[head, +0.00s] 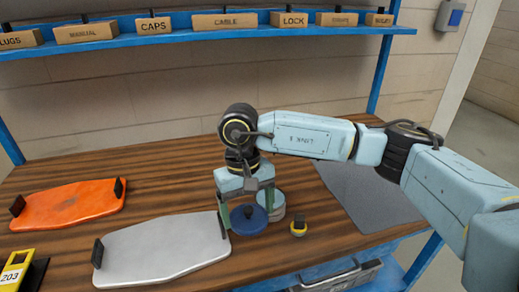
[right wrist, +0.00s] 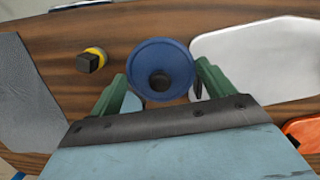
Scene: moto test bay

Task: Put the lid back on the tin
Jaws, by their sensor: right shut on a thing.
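The blue round lid (head: 249,221) with a dark knob is between the fingers of my right gripper (head: 247,212), which is shut on it. In the right wrist view the lid (right wrist: 160,58) shows from above between the two green fingers (right wrist: 163,84). I cannot tell whether the lid touches the table. A pale grey-blue round thing, seemingly the tin (head: 278,207), stands right beside the lid, partly hidden by a finger. My left gripper is not in view.
A white panel (head: 160,250) with dark handles lies left of the lid, an orange one (head: 68,204) farther left. A small yellow-and-black piece (head: 299,228) and a grey mat (head: 370,195) are to the right. A blue shelf (head: 195,33) with labelled boxes runs behind.

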